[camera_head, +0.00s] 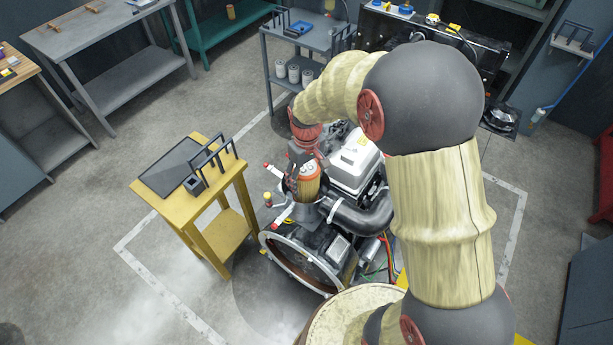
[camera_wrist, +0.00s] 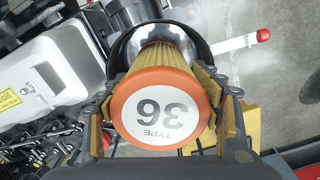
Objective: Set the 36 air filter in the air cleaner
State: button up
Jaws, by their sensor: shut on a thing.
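The 36 air filter (camera_wrist: 158,108) has an orange rim, a yellow pleated side and a white end label reading "TYPE 36", upside down in the wrist view. My gripper (camera_wrist: 165,112) is shut on it, one finger on each side. In the head view the filter (camera_head: 308,182) stands about upright over the engine, below my gripper (camera_head: 304,178). The air cleaner (camera_wrist: 122,50) shows as a dark round housing with a shiny inside, beyond the filter. The filter's far end lies within its outline; how deep it sits is hidden.
The engine (camera_head: 312,255) has a white cover (camera_head: 355,163) and a black hose (camera_head: 365,218) close by. A red-tipped lever (camera_wrist: 235,44) sticks out beside the housing. A yellow stand (camera_head: 205,235) with a dark mat and rack is at left.

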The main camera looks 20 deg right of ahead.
jog(key=shift+f+b, duration=1.25)
jog(key=shift+f, duration=1)
jog(key=o, duration=1.3)
jog(key=shift+o, duration=0.5)
jog(key=shift+f, duration=0.1)
jog(key=shift+c, duration=0.8)
